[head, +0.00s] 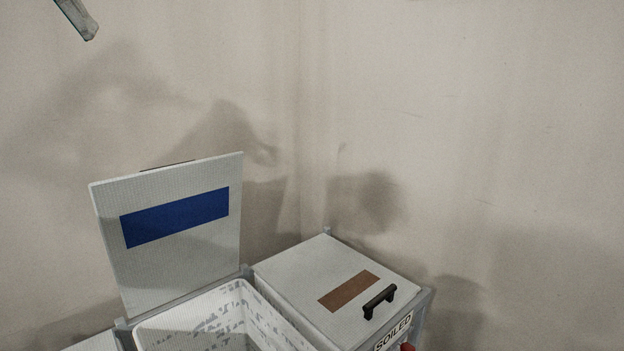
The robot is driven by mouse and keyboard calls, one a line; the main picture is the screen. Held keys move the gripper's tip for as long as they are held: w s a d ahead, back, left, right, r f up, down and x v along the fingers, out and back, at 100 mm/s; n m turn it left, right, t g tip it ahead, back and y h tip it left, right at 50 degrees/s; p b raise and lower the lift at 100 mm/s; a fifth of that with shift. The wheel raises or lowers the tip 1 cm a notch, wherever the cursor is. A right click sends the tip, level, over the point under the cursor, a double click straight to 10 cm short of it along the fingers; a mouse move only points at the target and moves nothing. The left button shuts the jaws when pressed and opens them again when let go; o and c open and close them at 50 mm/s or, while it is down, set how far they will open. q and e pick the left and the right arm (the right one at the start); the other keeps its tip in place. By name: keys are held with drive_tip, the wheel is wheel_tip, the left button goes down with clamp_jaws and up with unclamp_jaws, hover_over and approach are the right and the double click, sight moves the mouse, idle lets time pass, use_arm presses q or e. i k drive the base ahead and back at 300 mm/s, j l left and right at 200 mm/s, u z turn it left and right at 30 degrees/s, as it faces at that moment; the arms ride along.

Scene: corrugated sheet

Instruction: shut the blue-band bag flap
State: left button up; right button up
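The blue-band bag flap (170,265) stands open, raised nearly upright at the back of its bag. The blue band (175,217) crosses its upper part and faces me. The open bag (262,318) below it has a white rim and a patterned inside; its front is cut off by the bottom edge. A grey piece at the top left (77,18) may be part of my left arm or gripper; its fingers cannot be made out. It is well above the flap and apart from it. My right gripper is not in view.
A shut flap with a brown band (348,291) and black handle (379,301) lies to the right, above a label reading "SOILED" (393,333). Part of another pale surface shows at bottom left. Walls meet behind. The space above the flaps is clear.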

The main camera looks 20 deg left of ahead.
sight(170, 232)
drive_tip(key=k+l, duration=0.7)
drive_tip(key=l, duration=0.2)
